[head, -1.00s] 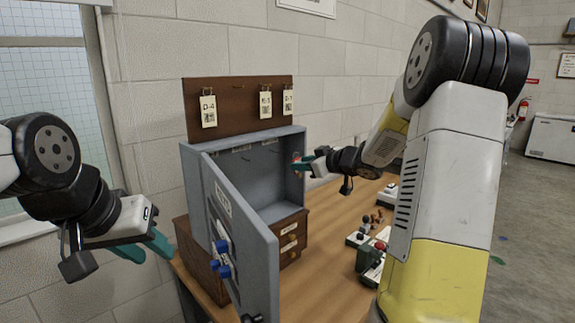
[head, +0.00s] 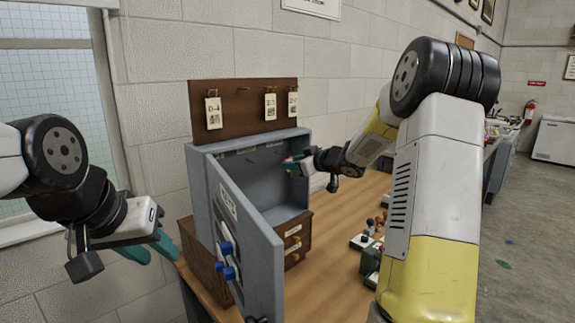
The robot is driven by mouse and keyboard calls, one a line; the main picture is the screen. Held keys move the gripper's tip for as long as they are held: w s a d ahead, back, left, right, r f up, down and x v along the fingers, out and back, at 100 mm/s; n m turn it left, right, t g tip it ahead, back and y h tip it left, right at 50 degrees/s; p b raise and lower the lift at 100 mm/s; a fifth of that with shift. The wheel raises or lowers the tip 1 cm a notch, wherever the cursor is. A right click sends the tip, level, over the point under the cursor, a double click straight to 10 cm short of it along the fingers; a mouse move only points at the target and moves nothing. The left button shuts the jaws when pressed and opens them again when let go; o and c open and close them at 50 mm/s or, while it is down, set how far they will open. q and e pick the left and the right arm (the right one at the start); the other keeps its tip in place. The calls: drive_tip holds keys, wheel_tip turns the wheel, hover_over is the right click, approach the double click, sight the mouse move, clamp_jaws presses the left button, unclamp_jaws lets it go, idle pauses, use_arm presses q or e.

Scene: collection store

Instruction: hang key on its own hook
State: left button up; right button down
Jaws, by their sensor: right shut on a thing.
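A grey cabinet (head: 196,178) stands on the table with its door (head: 263,262) swung out toward me. Small labels show along the upper inside back of the cabinet; hooks there are too small to make out. My left gripper (head: 150,246) is open and empty, left of the cabinet.
A brown board (head: 232,118) above the cabinet carries paper tags (head: 213,112) on hooks. A brown wooden drawer unit (head: 298,232) is below. Small items (head: 365,240) lie on the table (head: 330,262) at right.

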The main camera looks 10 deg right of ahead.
drive_tip(key=shift+r+x, duration=0.2)
drive_tip(key=shift+x, duration=1.65)
drive_tip(key=shift+a, duration=0.1)
drive_tip(key=c, duration=0.9)
unclamp_jaws()
drive_tip(key=shift+c, duration=0.2)
drive_tip(key=shift+s, duration=0.1)
